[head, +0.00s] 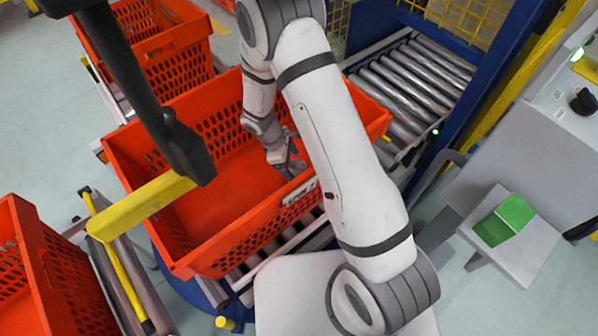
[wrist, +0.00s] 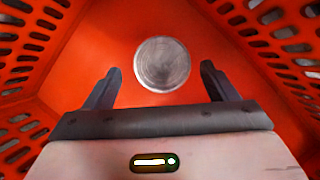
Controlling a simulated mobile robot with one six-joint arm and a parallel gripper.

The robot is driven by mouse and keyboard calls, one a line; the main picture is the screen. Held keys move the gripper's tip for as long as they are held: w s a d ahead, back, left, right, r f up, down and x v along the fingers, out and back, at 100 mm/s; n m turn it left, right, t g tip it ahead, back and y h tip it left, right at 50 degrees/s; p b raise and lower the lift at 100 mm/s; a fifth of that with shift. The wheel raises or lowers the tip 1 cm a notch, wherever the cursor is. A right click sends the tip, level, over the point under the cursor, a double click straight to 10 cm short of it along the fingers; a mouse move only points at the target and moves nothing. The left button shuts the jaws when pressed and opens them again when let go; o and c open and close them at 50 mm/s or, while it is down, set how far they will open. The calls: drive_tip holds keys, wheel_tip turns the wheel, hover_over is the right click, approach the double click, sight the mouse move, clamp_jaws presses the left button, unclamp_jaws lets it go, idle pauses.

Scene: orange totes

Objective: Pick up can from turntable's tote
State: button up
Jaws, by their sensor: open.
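The can shows in the wrist view as a round silvery metal end (wrist: 162,64) on the red-orange tote floor, close to a corner between the perforated walls. My gripper (wrist: 160,80) is open, its two dark fingers apart, with the can's end centred just beyond the fingertips. Nothing is between the fingers. In the head view my gripper (head: 290,167) reaches down inside the orange tote (head: 225,262) on the turntable, near its right side. The can cannot be made out in the head view. My arm hides part of the tote.
Another orange tote (head: 165,50) stands behind at upper left, and one more (head: 50,285) at lower left. A roller conveyor (head: 415,85) lies behind at right beside a blue frame. The tote's walls surround my gripper.

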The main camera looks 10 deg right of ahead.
drive_tip(key=x, duration=0.6)
drive_tip(key=shift+a+f, duration=0.15)
drive_tip(key=shift+a, duration=0.2)
drive_tip(key=shift+c, duration=0.3)
drive_tip(key=c, duration=1.2)
